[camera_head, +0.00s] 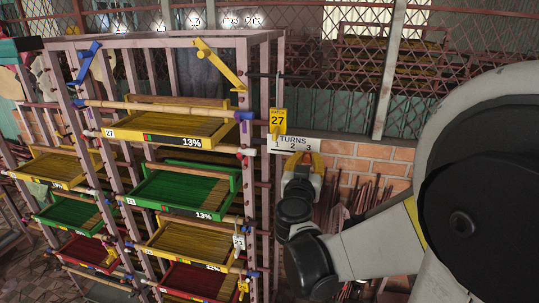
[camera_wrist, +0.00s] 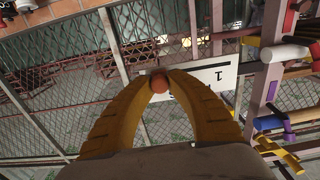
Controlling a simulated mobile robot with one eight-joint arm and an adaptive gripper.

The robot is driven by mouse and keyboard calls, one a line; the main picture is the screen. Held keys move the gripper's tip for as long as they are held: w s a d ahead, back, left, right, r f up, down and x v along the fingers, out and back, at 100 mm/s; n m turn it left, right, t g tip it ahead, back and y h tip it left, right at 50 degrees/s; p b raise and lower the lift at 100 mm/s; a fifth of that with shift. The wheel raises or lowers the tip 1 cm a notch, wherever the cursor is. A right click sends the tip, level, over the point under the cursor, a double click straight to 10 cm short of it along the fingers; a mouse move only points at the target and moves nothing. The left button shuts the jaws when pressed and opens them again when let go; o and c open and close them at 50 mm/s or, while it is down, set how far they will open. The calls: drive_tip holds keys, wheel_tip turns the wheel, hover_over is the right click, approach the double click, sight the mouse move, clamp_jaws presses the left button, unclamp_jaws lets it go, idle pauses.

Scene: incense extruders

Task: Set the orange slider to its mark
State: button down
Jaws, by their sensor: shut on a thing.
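The orange slider (camera_wrist: 159,84) shows in the wrist view as a small round orange knob. My gripper (camera_wrist: 160,79) has its yellow fingertips shut on the knob. A white scale plate (camera_head: 283,144) reading "TURNS" with the numbers 2 and 3 sits at the right side of the rack. In the head view my gripper (camera_head: 303,160) is at the lower edge of this plate, near the 2 and 3, and hides the knob. The plate (camera_wrist: 212,78) also shows behind the fingertips in the wrist view, with a 1 visible. I cannot make out the target mark.
The pink-grey rack (camera_head: 280,60) holds a yellow tray (camera_head: 165,126), a green tray (camera_head: 180,189) and several more. A brick wall (camera_head: 370,160) and mesh fence stand behind my arm.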

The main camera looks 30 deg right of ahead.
drive_tip(key=c, duration=1.3)
unclamp_jaws()
drive_tip(key=shift+s+d, duration=0.2)
drive_tip(key=shift+d, duration=0.05)
drive_tip(key=shift+a, duration=0.15)
drive_tip(key=shift+a, duration=0.15)
drive_tip(key=v, duration=1.1)
drive_tip(key=shift+s+a+r, duration=0.1)
drive_tip(key=shift+s, duration=0.25)
